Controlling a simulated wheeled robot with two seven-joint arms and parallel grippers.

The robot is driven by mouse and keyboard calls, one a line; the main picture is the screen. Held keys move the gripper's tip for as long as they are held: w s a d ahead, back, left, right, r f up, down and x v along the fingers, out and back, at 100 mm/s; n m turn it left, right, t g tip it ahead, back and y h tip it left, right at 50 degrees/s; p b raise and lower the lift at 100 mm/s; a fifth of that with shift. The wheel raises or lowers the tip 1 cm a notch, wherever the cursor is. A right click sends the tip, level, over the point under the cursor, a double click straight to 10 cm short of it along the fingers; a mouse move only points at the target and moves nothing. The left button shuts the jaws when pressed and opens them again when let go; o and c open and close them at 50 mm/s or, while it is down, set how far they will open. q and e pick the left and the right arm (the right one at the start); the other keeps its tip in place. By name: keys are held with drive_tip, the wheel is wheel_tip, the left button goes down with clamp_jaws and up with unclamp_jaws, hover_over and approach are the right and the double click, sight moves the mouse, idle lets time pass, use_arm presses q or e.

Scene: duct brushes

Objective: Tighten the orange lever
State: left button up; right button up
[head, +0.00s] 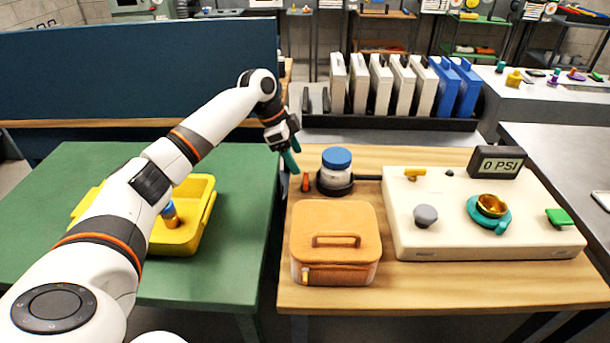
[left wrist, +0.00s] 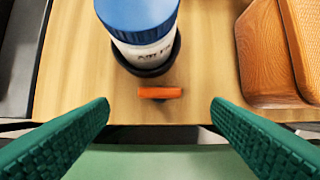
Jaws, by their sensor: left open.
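The orange lever (head: 306,182) is small and stands on the wooden table just left of the black holder (head: 335,188) that holds a white jar with a blue lid (head: 337,158). In the left wrist view the lever (left wrist: 160,93) lies crosswise in front of the jar (left wrist: 140,30), between my two green fingers but beyond their tips. My left gripper (head: 291,158) is open and empty, close to the lever at its left in the head view; it also shows in the left wrist view (left wrist: 160,108). My right gripper is not in view.
An orange case (head: 335,225) sits in front of the jar. A cream panel (head: 410,235) with knobs and a "0 PSI" display (head: 497,163) stands at the right. A yellow tray (head: 180,240) lies on the green table (head: 50,230); a gap separates the tables.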

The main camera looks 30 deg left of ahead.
sight(306, 177)
use_arm(q)
drive_tip(key=x, duration=0.7)
drive_tip(key=shift+w, duration=0.1)
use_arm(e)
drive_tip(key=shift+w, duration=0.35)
